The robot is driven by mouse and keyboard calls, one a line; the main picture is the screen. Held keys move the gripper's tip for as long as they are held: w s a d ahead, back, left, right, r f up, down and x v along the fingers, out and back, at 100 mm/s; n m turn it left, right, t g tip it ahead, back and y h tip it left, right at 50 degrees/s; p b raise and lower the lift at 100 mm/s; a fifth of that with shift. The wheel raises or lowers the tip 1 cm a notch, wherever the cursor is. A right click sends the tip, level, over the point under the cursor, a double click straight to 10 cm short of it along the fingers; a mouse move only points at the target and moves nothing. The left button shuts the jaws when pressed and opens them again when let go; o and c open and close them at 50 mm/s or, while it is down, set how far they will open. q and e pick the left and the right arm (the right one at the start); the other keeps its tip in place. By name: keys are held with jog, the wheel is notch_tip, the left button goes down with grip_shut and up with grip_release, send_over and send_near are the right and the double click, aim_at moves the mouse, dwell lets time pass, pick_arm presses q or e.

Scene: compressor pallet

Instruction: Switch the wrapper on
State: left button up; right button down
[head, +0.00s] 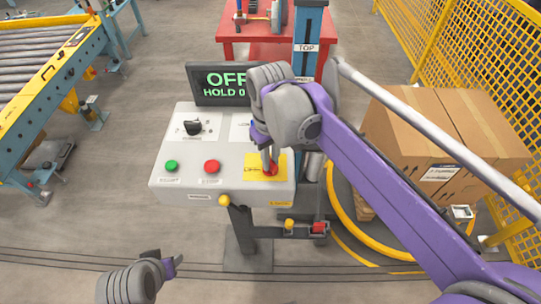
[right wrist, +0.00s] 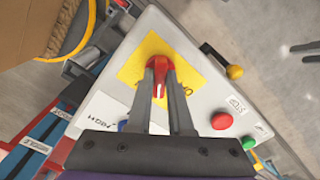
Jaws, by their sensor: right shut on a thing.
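The white control box (head: 170,186) stands on a post in the middle of the head view. My right gripper (head: 268,160) points down at its right side and is shut on the red rotary switch (head: 272,170), which sits on a yellow plate (head: 252,172). In the right wrist view the fingers (right wrist: 160,90) close on both sides of the red switch (right wrist: 159,68). A dark display (head: 220,84) behind the box reads "OFF" and "HOLD 0", partly hidden by my right arm. My left gripper (head: 172,264) is low at the left, away from the box; its jaw state is unclear.
The box also has a black knob (head: 193,127), a green button (head: 171,166) and a red button (head: 211,166). Cardboard boxes (head: 440,130) stand at the right by a yellow fence (head: 500,50). A roller conveyor (head: 35,65) is at the left.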

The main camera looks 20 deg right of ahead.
aim_at(271, 162)
jog(key=m, duration=0.3)
jog(key=shift+m+p, duration=0.3)
jog(key=shift+m, duration=1.8)
jog(key=c, duration=0.8)
grip_release()
notch_tip(271, 162, up, 11)
jog(key=shift+f+p, duration=0.1)
jog(key=shift+p, duration=0.55)
